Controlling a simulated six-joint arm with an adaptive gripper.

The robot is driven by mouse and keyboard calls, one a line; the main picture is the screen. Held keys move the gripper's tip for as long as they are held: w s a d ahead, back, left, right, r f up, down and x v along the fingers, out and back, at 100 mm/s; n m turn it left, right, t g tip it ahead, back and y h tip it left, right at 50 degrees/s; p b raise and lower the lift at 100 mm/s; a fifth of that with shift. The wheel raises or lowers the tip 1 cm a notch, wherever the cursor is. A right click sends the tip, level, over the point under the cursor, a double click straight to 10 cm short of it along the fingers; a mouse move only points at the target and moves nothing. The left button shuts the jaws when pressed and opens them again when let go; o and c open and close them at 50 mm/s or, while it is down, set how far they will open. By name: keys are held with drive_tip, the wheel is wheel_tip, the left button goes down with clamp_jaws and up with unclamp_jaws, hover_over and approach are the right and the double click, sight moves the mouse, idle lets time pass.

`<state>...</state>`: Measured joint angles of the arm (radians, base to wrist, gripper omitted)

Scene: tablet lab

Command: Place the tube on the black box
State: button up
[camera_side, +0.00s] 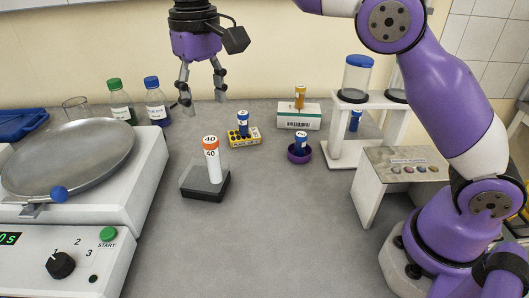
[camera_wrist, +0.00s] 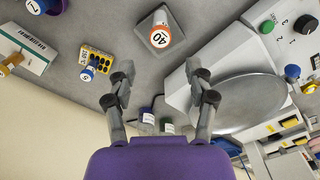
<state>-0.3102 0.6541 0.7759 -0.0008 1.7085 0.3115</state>
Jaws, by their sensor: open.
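A white tube (camera_side: 213,167) with an orange cap marked 40 stands upright on the black box (camera_side: 190,181), which has a grey top. In the wrist view the orange cap (camera_wrist: 160,37) is seen from above, with the black box (camera_wrist: 147,23) around it. My gripper (camera_side: 203,98) is open and empty, pointing down in the air above and behind this tube, not touching it. In the wrist view my gripper (camera_wrist: 160,75) has its two fingers wide apart with only grey table between them.
A yellow rack (camera_side: 244,139) and a purple holder (camera_side: 298,155) each hold a blue-capped tube. A white box (camera_side: 298,121) carries an orange one. A scale (camera_side: 95,200) is at left, bottles (camera_side: 156,105) behind, a white stand (camera_side: 345,150) at right. The front table is clear.

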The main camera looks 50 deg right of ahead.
drive_tip(key=s+d+r+t, duration=0.3)
drive_tip(key=s+d+r, duration=0.1)
drive_tip(key=s+d, duration=0.4)
drive_tip(key=s+d+f+t, duration=0.2)
drive_tip(key=s+d+f, duration=0.2)
drive_tip(key=s+f, duration=0.4)
drive_tip(key=shift+s+d+t, duration=0.15)
drive_tip(key=shift+s+t, duration=0.15)
drive_tip(key=shift+s, duration=0.8)
drive_tip(key=shift+o, duration=0.5)
